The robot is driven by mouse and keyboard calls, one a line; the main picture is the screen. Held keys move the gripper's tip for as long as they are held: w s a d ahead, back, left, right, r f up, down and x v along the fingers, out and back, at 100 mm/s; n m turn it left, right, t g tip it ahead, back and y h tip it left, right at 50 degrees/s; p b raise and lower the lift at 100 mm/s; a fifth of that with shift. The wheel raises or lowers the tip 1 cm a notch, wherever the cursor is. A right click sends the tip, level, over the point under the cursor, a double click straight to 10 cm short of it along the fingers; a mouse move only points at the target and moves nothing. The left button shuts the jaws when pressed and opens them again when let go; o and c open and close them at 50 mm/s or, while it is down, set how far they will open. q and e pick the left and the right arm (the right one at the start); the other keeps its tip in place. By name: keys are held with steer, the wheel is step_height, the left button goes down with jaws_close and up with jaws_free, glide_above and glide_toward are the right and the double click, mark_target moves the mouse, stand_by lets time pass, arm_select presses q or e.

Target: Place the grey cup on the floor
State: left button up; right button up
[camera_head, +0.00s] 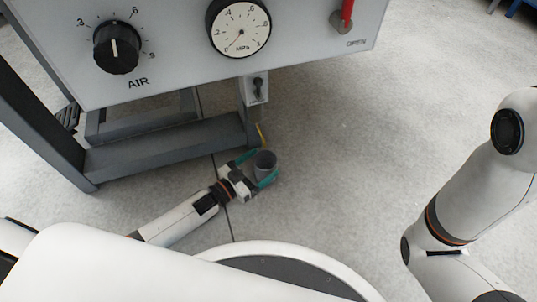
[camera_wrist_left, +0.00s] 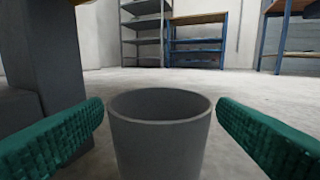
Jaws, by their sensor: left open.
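The grey cup (camera_head: 264,164) stands upright, apparently on the floor (camera_head: 330,130), beside the foot of the machine frame. In the left wrist view the cup (camera_wrist_left: 160,132) is in the lower middle, with its open rim facing up. My left gripper (camera_head: 262,168) is around the cup with its teal fingers apart. In the left wrist view a gap shows between the cup and each finger. The cup's base is out of the wrist picture. My right arm shows at the right of the head view, but its gripper is not in the picture.
A control panel (camera_head: 180,62) with an AIR knob (camera_head: 116,47) and a gauge (camera_head: 239,28) overhangs the spot. Its dark frame (camera_head: 165,145) stands close behind and left of the cup. Shelves (camera_wrist_left: 196,42) stand far back. Open floor lies to the right.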

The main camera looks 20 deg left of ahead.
arm_select(q)
steer(key=p+v, duration=0.2)
steer(key=v, duration=0.4)
steer(key=shift+s+a+r+p, duration=0.15)
steer(key=shift+s+a+p, duration=0.05)
steer(key=shift+s+p, duration=0.15)
steer(key=shift+s+a, duration=0.35)
steer(key=shift+s, duration=0.1)
stand_by(0.4)
